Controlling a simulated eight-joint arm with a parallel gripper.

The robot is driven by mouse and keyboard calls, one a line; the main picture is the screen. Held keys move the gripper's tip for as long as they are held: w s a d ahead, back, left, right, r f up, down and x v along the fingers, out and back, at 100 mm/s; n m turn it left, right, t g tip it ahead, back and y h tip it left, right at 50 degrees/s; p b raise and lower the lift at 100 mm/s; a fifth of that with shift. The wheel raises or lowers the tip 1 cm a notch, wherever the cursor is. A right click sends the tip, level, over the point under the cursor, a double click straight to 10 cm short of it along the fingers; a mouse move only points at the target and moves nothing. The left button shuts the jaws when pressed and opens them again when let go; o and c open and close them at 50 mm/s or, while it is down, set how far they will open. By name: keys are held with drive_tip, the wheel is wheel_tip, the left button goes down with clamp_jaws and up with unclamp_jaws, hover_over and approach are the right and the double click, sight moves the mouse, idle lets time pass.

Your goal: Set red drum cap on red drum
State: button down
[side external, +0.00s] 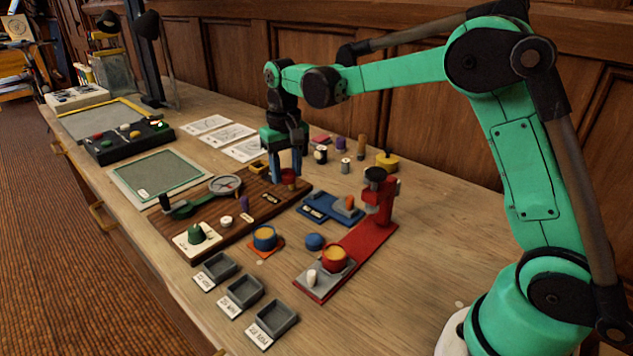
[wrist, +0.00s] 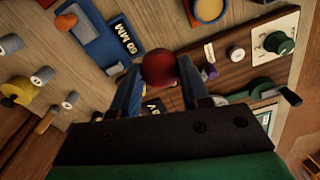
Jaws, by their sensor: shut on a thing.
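My gripper (side external: 288,172) is shut on the red drum cap (side external: 289,176), a small dark red round piece, and holds it over the far right end of the brown wooden board. In the wrist view the red drum cap (wrist: 160,68) sits between my two fingertips (wrist: 160,82). The red drum (side external: 334,258) stands on the grey plate at the front of the red press, nearer the camera than my gripper and well apart from the cap. Its top shows orange-yellow and uncovered. I cannot make out the red drum in the wrist view.
A blue drum (side external: 265,239) stands on an orange mat, with a blue cap (side external: 314,242) to its right. The red press (side external: 377,195) rises behind the red drum. A blue tray (side external: 330,210) lies left of it. Grey bins (side external: 241,292) line the front edge.

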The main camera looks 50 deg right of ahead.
wheel_tip(320, 180, up, 9)
drive_tip(key=shift+r, duration=0.1)
drive_tip(key=shift+s+a, duration=0.15)
drive_tip(key=shift+s, duration=0.2)
hover_over(335, 254)
wheel_tip(335, 254, down, 10)
drive_tip(key=shift+f, duration=2.2)
drive_tip(key=shift+f, duration=0.35)
drive_tip(key=shift+c, duration=1.7)
unclamp_jaws()
drive_tip(key=shift+o, duration=0.2)
